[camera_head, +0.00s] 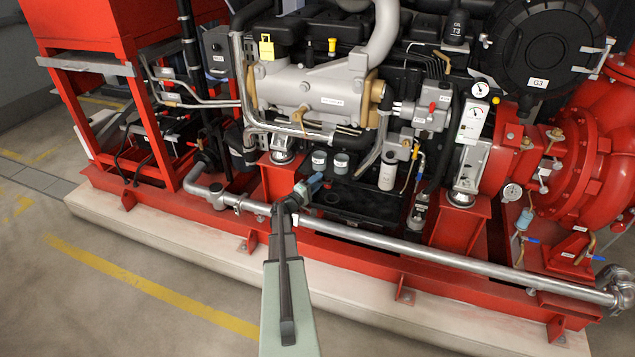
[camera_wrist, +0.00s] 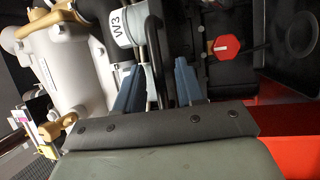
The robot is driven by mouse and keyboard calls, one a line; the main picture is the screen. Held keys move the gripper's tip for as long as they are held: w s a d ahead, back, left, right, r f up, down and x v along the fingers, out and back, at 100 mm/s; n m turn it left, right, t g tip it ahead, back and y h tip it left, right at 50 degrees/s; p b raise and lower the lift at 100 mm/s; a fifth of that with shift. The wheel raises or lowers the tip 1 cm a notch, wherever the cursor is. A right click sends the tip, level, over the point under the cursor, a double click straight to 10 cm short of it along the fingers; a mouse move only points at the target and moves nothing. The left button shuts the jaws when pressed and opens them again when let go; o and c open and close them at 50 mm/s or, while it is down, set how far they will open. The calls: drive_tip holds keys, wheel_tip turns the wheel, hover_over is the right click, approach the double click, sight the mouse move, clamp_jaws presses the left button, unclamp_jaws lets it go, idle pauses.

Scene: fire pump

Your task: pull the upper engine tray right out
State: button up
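The black upper engine tray (camera_head: 352,181) sits under the engine in the head view, with small jars and a white bottle standing at it. Its edges are hard to separate from the dark parts around it. My gripper (camera_head: 314,184) is at the left front of this area, just below the jars. In the wrist view my gripper (camera_wrist: 159,85) has its two blue fingers spread apart. Grey and dark bars (camera_wrist: 152,60) show between the fingers; I cannot tell whether a finger touches them.
A long silver pipe (camera_head: 400,245) runs along the front of the red base frame (camera_head: 345,255), close under my gripper. A red hexagonal knob (camera_wrist: 222,46) is right of the fingers in the wrist view. The floor (camera_head: 120,310) in front is clear.

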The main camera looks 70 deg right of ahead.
drive_tip(key=shift+d, duration=0.2)
drive_tip(key=shift+c, duration=0.3)
drive_tip(key=shift+r, duration=0.1)
drive_tip(key=c, duration=0.6)
clamp_jaws()
drive_tip(key=shift+r, duration=0.1)
